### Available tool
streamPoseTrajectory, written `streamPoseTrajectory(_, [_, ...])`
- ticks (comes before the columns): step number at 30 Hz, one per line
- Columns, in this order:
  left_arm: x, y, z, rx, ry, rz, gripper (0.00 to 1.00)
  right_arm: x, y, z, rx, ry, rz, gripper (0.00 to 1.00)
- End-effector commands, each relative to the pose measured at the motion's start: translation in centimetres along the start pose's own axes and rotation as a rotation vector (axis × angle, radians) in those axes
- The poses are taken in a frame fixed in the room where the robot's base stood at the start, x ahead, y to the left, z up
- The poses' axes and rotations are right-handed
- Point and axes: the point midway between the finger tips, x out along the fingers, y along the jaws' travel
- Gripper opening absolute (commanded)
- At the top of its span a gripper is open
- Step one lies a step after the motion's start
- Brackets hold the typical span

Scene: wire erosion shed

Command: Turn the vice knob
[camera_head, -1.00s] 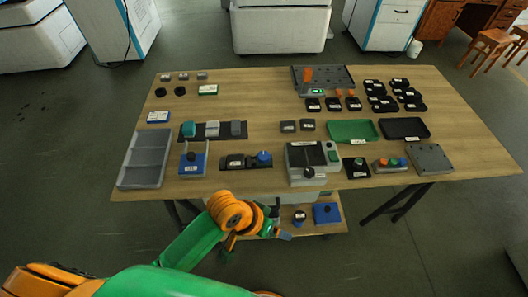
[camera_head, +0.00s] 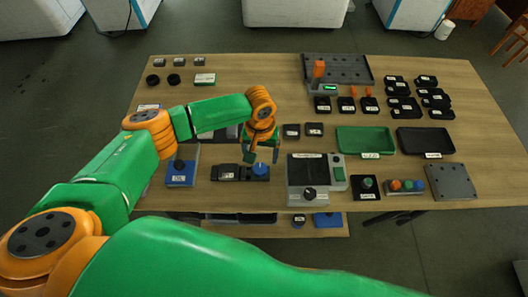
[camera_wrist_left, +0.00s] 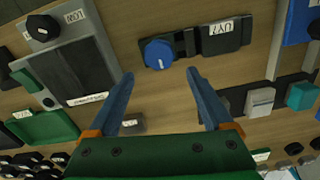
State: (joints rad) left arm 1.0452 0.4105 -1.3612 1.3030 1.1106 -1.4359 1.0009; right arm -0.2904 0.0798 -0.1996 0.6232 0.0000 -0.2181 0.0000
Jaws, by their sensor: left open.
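The vice (camera_head: 228,172) is a small dark block with a white label, lying on the wooden table near its front edge. Its round blue knob (camera_head: 261,170) is at the right end. In the left wrist view the blue knob (camera_wrist_left: 158,53) shows beyond the fingertips and between their lines, with the dark vice body (camera_wrist_left: 215,38) to its right. My left gripper (camera_head: 262,154) is open, with nothing between its fingers, just above and behind the knob. In the wrist view its two blue fingers (camera_wrist_left: 160,74) are apart and I see no contact with the knob. My right gripper is out of view.
A grey machine with a black dial (camera_head: 309,193) stands close to the right of the vice. A blue block with a black knob (camera_head: 181,173) is to the left. Green (camera_head: 366,141) and black (camera_head: 425,141) trays lie further right.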

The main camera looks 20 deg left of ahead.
Motion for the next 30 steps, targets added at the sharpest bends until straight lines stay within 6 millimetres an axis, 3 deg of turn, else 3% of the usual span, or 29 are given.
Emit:
streamPoseTrajectory(6, [4.0, 0.1, 0.1, 0.001, -0.002, 0.0, 0.84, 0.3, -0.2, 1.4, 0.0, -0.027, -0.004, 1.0])
streamPoseTrajectory(15, [4.7, 0.1, 0.1, 0.004, 0.0, 0.002, 0.84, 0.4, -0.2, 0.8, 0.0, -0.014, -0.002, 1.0])
streamPoseTrajectory(17, [4.7, 0.1, 0.1, 0.004, 0.0, 0.002, 0.71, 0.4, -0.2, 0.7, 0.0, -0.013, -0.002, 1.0])
streamPoseTrajectory(25, [4.6, 0.1, 0.1, 0.004, 0.0, 0.002, 0.0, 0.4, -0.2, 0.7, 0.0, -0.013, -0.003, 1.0])
streamPoseTrajectory(30, [4.6, 0.1, 0.1, 0.014, 0.0, 0.002, 0.0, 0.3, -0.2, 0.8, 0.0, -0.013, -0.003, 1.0])
